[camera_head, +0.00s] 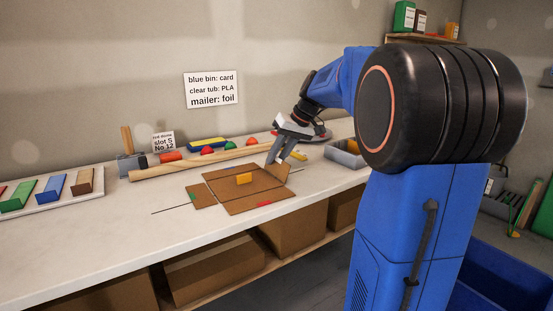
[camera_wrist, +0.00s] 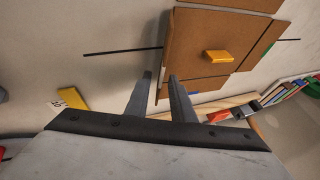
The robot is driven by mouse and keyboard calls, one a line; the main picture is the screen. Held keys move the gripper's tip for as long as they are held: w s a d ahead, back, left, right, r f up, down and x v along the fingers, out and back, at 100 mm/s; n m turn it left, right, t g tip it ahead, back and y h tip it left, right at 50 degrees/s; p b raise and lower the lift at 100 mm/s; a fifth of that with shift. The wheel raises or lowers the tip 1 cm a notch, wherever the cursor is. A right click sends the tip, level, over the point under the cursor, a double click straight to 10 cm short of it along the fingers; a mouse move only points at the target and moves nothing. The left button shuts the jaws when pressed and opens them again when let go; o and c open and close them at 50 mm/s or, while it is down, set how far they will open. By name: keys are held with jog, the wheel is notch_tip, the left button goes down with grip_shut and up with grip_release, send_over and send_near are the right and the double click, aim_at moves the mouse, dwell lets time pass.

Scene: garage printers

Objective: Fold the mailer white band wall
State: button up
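The brown cardboard mailer (camera_head: 225,186) lies on the bench with its walls spread around the base. A yellow block (camera_head: 244,178) sits at its middle; the block also shows in the wrist view (camera_wrist: 218,56). The left wall has a green mark, the front wall a red one. The right wall (camera_head: 283,170), opposite the green mark, looks tilted up beside the fingers. No white band can be made out. My gripper (camera_head: 279,158) points down at this wall. In the wrist view its fingers (camera_wrist: 161,80) are apart, with the wall's edge between them; contact is unclear.
A wooden rod (camera_head: 200,162) lies behind the mailer, with several coloured pieces beyond it. A white tray of coloured blocks (camera_head: 38,207) is at left. A grey bin (camera_head: 347,155) stands to the right. Bare bench lies left of the mailer.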

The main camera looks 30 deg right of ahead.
jog(key=shift+w+f, duration=0.1)
jog(key=shift+f, duration=0.1)
grip_shut()
jog(key=d+y, duration=0.1)
jog(key=f+y, duration=0.1)
jog(key=y, duration=0.1)
jog(key=shift+d+m, duration=0.35)
jog(key=shift+m, duration=0.05)
jog(key=shift+d+f+m+t+y, duration=0.25)
jog(key=shift+d+f+y, duration=0.1)
jog(key=shift+y, duration=0.6)
jog(key=shift+d+f+m+t+y, duration=0.15)
jog(key=shift+d+f+t+y, duration=0.15)
jog(key=shift+y, duration=0.65)
jog(key=shift+f, duration=0.1)
